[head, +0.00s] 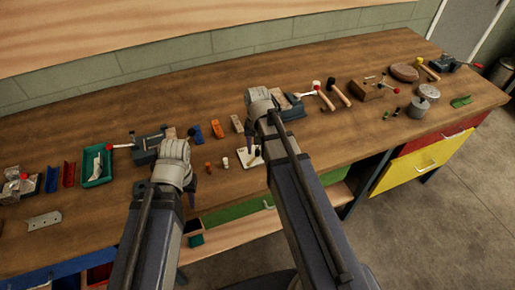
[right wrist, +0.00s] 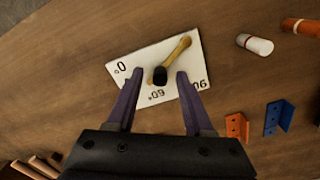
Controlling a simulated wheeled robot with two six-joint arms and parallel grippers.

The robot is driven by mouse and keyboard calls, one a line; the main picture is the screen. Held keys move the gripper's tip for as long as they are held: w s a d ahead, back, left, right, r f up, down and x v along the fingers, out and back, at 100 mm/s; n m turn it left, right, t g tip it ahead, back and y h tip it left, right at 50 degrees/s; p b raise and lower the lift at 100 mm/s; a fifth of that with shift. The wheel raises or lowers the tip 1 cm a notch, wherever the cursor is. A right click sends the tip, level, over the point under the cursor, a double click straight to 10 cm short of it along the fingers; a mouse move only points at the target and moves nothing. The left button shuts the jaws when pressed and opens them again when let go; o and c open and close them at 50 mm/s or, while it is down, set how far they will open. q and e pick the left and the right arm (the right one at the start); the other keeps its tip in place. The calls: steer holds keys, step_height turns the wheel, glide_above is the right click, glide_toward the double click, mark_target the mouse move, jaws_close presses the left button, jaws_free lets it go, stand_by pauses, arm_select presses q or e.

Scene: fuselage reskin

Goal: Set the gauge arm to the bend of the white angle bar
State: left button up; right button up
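The gauge is a white card (right wrist: 125,72) with printed numbers, a brass-coloured arm (right wrist: 178,49) and a black knob (right wrist: 160,76). The card also shows in the head view (head: 244,161), partly behind my right arm. My right gripper (right wrist: 160,74) is open over the card, its fingertips on either side of the knob with gaps showing. I cannot tell its height above the card. A pale plate with holes (head: 44,220) lies at the front left of the bench; I cannot tell whether it is the white angle bar. My left gripper (head: 190,195) is by the front edge, its opening unclear.
Orange (right wrist: 237,126) and blue (right wrist: 278,117) angle pieces and a white-and-grey cylinder (right wrist: 255,44) lie near the card. A green tray (head: 97,180) with a pale piece stands at left. Vises and mallets line the back. Some front bench space at right is clear.

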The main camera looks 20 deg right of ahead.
mark_target(256, 152)
step_height(256, 152, up, 8)
steer(key=p, duration=0.8)
arm_select(q)
step_height(256, 152, up, 8)
steer(key=shift+f, duration=0.15)
arm_select(e)
steer(key=shift+f, duration=0.1)
steer(key=shift+s+a, duration=0.2)
steer(key=shift+a, duration=0.15)
steer(key=s+a+n+h, duration=0.1)
steer(key=s+a+n, duration=0.7)
steer(key=s+a, duration=0.3)
steer(key=a, duration=0.3)
steer(key=shift+s+n, duration=0.3)
steer(key=shift+a, duration=0.1)
stand_by(0.6)
